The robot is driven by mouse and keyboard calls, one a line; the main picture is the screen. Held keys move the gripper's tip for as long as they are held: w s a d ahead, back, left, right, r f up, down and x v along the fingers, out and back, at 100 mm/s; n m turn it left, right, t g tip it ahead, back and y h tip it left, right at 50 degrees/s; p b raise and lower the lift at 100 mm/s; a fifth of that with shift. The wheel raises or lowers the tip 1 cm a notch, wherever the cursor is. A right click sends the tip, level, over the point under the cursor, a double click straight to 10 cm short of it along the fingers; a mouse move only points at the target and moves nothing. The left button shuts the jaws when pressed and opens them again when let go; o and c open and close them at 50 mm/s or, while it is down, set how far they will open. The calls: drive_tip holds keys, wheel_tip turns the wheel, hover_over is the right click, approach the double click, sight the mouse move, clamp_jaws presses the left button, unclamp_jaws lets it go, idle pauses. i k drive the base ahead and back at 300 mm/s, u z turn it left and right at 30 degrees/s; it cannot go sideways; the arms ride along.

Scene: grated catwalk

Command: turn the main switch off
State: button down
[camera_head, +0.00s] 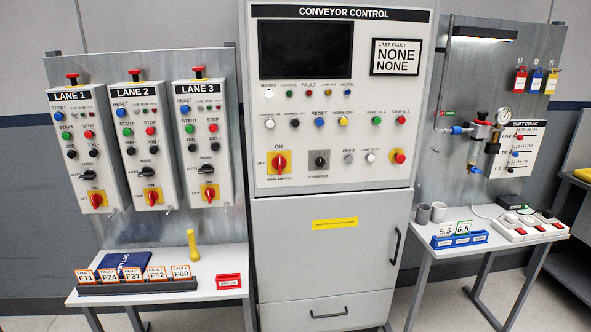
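The main switch (279,162) is a red rotary knob on a yellow plate at the lower left of the conveyor control panel (400,150). "ON" is printed above it and "OFF" to its left; a small label below seems to read main switch. Its handle looks upright, towards ON. The screen (305,50) above is dark, and the last fault display (396,57) reads NONE NONE. The MAINS lamp (269,93) looks white. My gripper is not in view.
Similar red-on-yellow switches sit on the lane 1 (97,200), lane 2 (152,197) and lane 3 (209,194) boxes. A red emergency button (399,156) is at the panel's right. A left table (215,262) and a right table (470,262) flank the cabinet.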

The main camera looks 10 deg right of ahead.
sight(279, 164)
drive_tip(key=k, duration=0.55)
drive_tip(key=u, duration=0.25)
drive_tip(key=i, duration=0.9)
drive_tip(key=u, duration=0.55)
